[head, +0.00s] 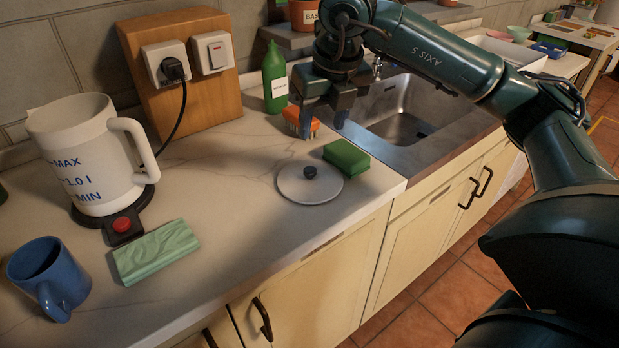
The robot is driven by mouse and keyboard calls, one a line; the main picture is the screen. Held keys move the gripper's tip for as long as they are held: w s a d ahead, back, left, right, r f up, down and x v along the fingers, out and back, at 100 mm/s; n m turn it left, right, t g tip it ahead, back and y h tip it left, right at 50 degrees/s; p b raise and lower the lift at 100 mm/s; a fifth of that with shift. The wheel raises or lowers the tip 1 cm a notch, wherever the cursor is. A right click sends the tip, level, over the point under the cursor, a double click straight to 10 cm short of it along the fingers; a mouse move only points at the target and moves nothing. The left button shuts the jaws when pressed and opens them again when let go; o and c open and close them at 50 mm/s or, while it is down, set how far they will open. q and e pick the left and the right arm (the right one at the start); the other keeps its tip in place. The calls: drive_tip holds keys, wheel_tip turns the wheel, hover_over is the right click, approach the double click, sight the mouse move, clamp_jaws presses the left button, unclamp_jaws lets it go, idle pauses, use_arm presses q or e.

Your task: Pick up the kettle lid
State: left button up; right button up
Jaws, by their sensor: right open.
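The kettle lid (297,187), a flat grey disc with a dark round knob, lies on the counter near its front edge. The white kettle (80,150) stands on its dark base (122,228) at the left, with its handle to the right. My left gripper is not in view.
A green sponge (346,157) lies right behind the lid, by the sink (403,112). A green bottle (275,78) stands behind. A folded green cloth (156,251) and a blue mug (48,277) are at the left front. Counter left of the lid is clear.

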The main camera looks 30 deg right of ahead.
hover_over(310, 169)
drive_tip(key=s, duration=0.2)
drive_tip(key=f, duration=0.6)
drive_tip(key=shift+s+f, duration=0.2)
drive_tip(key=shift+f, duration=0.15)
drive_tip(key=shift+p+x, duration=0.55)
drive_tip(key=shift+x, duration=2.3)
drive_tip(key=shift+w+a, duration=0.15)
clamp_jaws()
drive_tip(key=shift+r, duration=0.15)
